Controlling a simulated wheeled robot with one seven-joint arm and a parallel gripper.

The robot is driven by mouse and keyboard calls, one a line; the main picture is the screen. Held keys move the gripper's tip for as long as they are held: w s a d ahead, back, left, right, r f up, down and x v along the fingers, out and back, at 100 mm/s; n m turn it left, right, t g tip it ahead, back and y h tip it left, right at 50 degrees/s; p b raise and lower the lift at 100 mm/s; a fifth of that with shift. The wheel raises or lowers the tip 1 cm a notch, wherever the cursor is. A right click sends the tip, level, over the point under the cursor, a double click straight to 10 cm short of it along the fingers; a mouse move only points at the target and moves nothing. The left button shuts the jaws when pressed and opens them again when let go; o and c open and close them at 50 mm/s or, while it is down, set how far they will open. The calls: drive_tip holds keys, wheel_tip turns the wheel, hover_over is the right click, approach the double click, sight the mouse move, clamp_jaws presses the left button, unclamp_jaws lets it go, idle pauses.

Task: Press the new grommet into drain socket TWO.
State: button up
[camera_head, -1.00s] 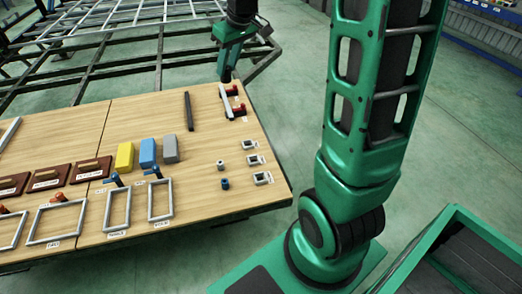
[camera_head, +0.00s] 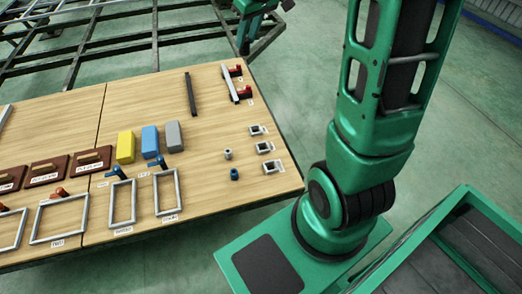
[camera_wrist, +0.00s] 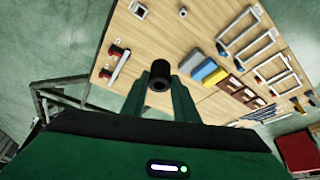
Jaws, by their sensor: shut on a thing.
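My gripper (camera_wrist: 161,98) is shut on a short black hollow cylinder, the grommet (camera_wrist: 160,74), held at the fingertips with its open end showing. In the head view my gripper (camera_head: 244,42) is near the top, beyond the table's far right corner, beside the chassis frame (camera_head: 268,38). The grommet is hard to make out there. Three small grey square blocks with dark openings (camera_head: 257,130) (camera_head: 264,148) (camera_head: 271,166) stand along the table's right edge. Their labels are too small to read, so I cannot tell whether one is drain socket TWO.
The wooden table (camera_head: 215,115) carries a grey ring (camera_head: 228,154), a blue ring (camera_head: 234,174), a dark bar (camera_head: 190,93), a light bar on red supports (camera_head: 229,84), coloured blocks (camera_head: 149,142) and grey frames (camera_head: 167,193). A green-edged bin (camera_head: 470,195) is at the right.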

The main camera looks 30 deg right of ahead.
wheel_tip(320, 180, down, 13)
drive_tip(key=w+m, duration=0.1)
drive_tip(key=w, duration=0.1)
drive_tip(key=s+a+f+m, duration=0.1)
drive_tip(key=s+f, duration=0.3)
drive_tip(key=f, duration=0.5)
drive_tip(key=s+f+h, duration=0.1)
drive_tip(key=s+f, duration=0.2)
drive_tip(key=f, duration=0.7)
drive_tip(key=s+a+f+m, duration=0.1)
drive_tip(key=s+f, duration=0.3)
drive_tip(key=f, duration=0.5)
drive_tip(key=w+d+f, duration=0.7)
drive_tip(key=d, duration=0.1)
drive_tip(key=shift+w+d, duration=0.15)
drive_tip(key=shift+w, duration=0.1)
drive_tip(key=shift+f, duration=2)
clamp_jaws()
drive_tip(key=o, duration=1.2)
unclamp_jaws()
drive_tip(key=shift+c, duration=0.2)
